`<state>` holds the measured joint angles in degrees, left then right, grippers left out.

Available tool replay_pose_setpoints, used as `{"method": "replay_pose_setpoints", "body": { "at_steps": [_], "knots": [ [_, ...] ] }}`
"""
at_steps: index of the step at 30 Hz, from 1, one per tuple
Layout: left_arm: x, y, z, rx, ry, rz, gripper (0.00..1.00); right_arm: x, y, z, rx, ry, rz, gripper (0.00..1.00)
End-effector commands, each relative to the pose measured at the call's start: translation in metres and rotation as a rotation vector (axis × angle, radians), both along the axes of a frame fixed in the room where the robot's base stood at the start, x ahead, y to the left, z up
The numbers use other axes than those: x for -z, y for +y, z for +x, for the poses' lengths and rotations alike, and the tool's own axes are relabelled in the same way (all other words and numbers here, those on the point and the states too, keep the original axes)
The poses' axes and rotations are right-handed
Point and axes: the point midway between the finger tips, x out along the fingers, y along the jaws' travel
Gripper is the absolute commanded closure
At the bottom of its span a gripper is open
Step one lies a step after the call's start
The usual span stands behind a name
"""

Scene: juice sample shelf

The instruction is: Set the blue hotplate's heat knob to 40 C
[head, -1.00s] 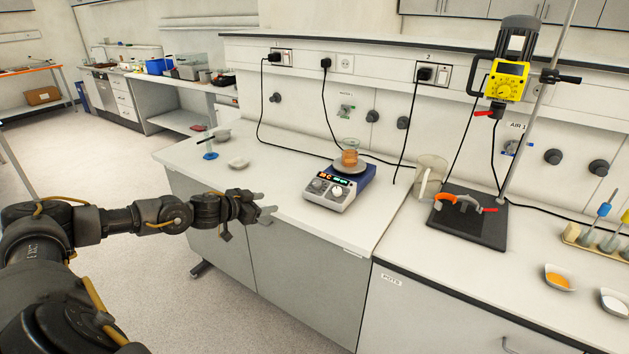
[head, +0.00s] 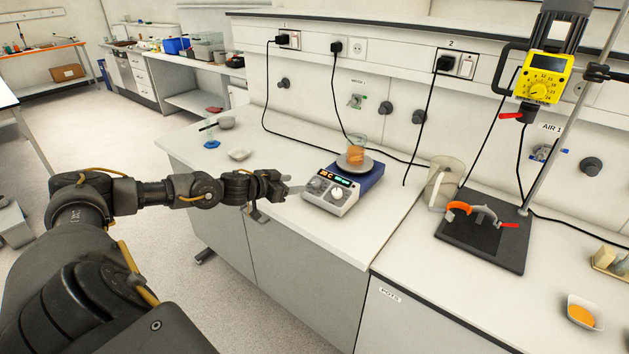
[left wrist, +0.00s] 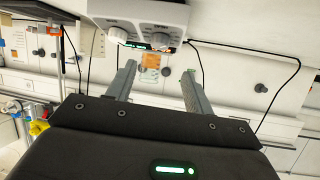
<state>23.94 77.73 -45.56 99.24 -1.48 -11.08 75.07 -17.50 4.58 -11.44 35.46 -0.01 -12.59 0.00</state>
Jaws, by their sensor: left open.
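The blue hotplate (head: 368,181) stands on the white bench in the head view, its pale front panel facing me with two round knobs and a lit display. The left knob (head: 319,184) and the right knob (head: 337,193) sit side by side; I cannot read which sets heat. A beaker of orange liquid (head: 356,154) stands on the round top plate. My left gripper (head: 291,190) is open and empty, just left of the front panel. In the left wrist view, the open fingers (left wrist: 158,85) point toward the hotplate panel (left wrist: 150,15), which appears upside down. My right gripper is not in view.
A white dish (head: 239,154) lies to the left. Black cables (head: 335,100) hang behind. The bench in front of the hotplate is clear.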

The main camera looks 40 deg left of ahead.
Motion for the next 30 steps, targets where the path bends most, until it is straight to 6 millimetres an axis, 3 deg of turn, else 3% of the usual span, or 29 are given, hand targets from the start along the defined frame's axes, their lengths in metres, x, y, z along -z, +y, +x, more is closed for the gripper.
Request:
{"method": "replay_pose_setpoints", "body": {
  "at_steps": [5,15,28,30],
  "knots": [
    [0.008,-0.007,0.032,0.001,-0.003,-0.006,0.48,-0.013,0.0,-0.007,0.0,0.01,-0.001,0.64],
    [0.03,-0.014,0.081,0.004,-0.001,-0.003,0.48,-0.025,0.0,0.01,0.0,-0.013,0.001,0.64],
    [0.035,-0.015,0.09,0.005,0.0,-0.002,0.48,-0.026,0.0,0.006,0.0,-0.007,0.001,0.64],
    [0.035,-0.015,0.089,0.005,0.0,-0.002,0.54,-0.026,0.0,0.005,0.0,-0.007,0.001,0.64]
  ]
}}
